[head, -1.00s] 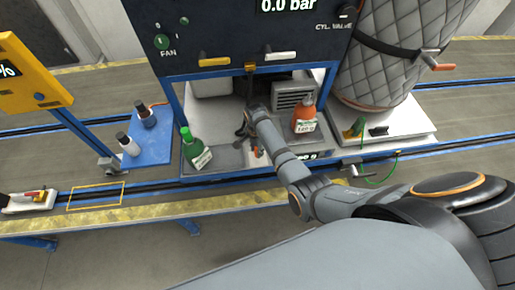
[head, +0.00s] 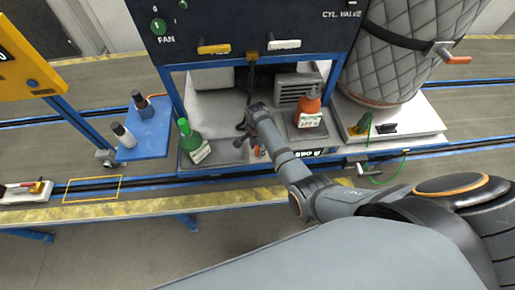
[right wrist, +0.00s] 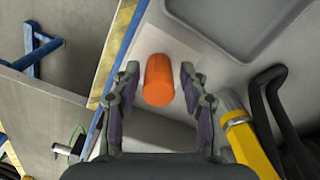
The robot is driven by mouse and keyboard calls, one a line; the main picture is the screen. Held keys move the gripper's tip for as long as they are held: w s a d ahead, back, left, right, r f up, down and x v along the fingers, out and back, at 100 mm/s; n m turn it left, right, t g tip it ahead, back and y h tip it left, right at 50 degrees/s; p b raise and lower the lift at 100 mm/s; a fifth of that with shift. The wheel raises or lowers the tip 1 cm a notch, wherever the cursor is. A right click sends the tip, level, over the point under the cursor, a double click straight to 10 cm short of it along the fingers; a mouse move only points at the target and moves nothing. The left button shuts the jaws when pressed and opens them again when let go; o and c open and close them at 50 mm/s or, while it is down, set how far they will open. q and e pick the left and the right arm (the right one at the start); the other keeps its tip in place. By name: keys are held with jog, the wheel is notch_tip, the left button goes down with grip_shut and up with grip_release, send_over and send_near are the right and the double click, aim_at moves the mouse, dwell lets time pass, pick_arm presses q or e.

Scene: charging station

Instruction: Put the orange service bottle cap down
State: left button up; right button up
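The orange cap (right wrist: 158,80) is a plain cylinder on a pale square patch of the station's surface in the right wrist view. My right gripper (right wrist: 159,75) is open, with one finger on each side of the cap and a visible gap at both sides. In the head view the right gripper (head: 243,128) is over the front of the station, and a small orange bit, likely the cap, shows beside it, partly hidden by my arm. The orange service bottle (head: 309,112) stands to the right on a grey tray. My left gripper is not in view.
A green bottle (head: 193,146) stands left of the gripper. A blue shelf (head: 151,138) with two small bottles is farther left. A quilted cylinder (head: 398,55) stands at right. A yellow handle (right wrist: 245,140) and black loops are close right of the gripper in the wrist view.

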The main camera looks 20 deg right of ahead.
jog(key=shift+r, duration=0.25)
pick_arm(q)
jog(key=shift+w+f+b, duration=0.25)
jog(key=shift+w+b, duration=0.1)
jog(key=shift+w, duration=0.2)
pick_arm(e)
notch_tip(320, 180, up, 12)
jog(key=shift+a, duration=0.1)
